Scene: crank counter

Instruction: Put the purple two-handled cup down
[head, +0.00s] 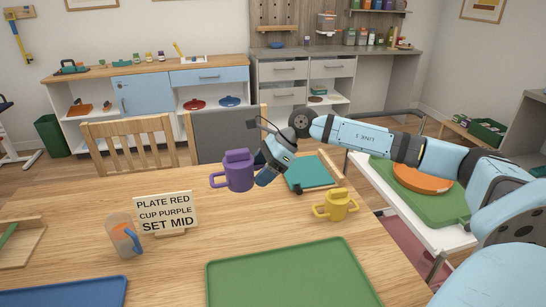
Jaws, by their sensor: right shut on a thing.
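The purple two-handled cup (239,172) is upright near the far edge of the wooden table. One handle shows at its left side. My right gripper (262,174) is at the cup's right side and is shut on it; the fingertips are partly hidden by the gripper body and the cup. I cannot tell whether the cup's base touches the table. My left gripper is not in the head view.
A sign reading "PLATE RED CUP PURPLE SET MID" (166,212) stands left of the cup. Bare wood lies between sign and tray.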

